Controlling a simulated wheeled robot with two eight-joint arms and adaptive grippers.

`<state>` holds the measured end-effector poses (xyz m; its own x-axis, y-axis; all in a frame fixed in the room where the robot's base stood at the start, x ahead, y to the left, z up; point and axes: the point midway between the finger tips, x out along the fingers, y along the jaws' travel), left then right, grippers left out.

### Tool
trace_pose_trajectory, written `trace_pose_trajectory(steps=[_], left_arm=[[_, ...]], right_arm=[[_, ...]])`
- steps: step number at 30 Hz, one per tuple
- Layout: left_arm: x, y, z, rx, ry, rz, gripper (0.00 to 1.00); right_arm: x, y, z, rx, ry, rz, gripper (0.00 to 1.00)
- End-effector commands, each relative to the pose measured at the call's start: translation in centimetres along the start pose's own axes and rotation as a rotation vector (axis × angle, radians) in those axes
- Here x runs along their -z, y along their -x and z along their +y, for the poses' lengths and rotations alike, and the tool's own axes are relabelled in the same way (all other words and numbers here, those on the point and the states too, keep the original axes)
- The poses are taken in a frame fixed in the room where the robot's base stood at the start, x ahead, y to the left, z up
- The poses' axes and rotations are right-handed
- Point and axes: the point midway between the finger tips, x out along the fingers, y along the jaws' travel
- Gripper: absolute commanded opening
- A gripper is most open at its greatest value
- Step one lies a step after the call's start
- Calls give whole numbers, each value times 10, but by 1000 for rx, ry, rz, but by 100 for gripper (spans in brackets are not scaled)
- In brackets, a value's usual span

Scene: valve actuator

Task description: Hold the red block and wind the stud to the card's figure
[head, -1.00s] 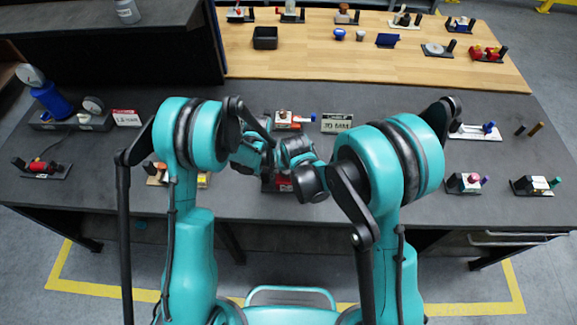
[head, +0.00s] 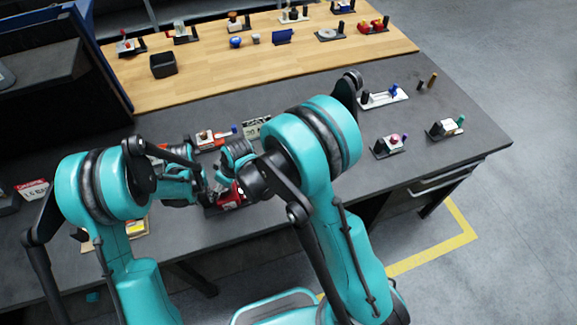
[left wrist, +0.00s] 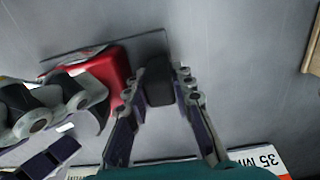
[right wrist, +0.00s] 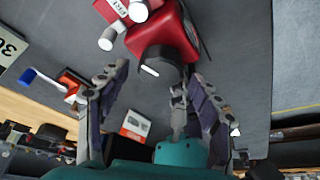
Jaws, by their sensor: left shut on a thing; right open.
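The red block (head: 230,198) stands on a dark base near the table's front edge, partly covered by my arms; it also shows in the left wrist view (left wrist: 113,73) and right wrist view (right wrist: 165,30). My left gripper (left wrist: 160,85) is shut around a dark piece (left wrist: 157,80) right beside the red block; I cannot tell whether they are joined. My right gripper (right wrist: 155,80) is open, facing a short black cylinder (right wrist: 160,66) at the red block, apparently the stud.
Behind the red block is a small stand with an orange part and blue tip (head: 212,137). White-topped stands (head: 385,97) lie to the right. A wooden board (head: 280,60) with several fixtures and a black bin (head: 163,65) fills the back. The grey table right of my arms has free room.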

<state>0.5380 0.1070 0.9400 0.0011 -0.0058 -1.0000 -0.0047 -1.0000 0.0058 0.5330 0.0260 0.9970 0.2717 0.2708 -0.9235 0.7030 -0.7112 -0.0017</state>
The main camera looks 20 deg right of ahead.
Motion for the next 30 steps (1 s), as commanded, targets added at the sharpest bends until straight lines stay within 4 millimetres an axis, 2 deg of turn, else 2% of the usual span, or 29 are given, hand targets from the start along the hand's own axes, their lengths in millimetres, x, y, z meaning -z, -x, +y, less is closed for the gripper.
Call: trace_pose_trajectory(steps=[17, 30], left_arm=[[0, 0, -1, 1, 1, 1, 0], [0, 0, -1, 1, 1, 0, 0]], right_arm=[[2, -1, 6, 293, 705, -1, 64], [11, 88, 30, 300, 725, -1, 64]])
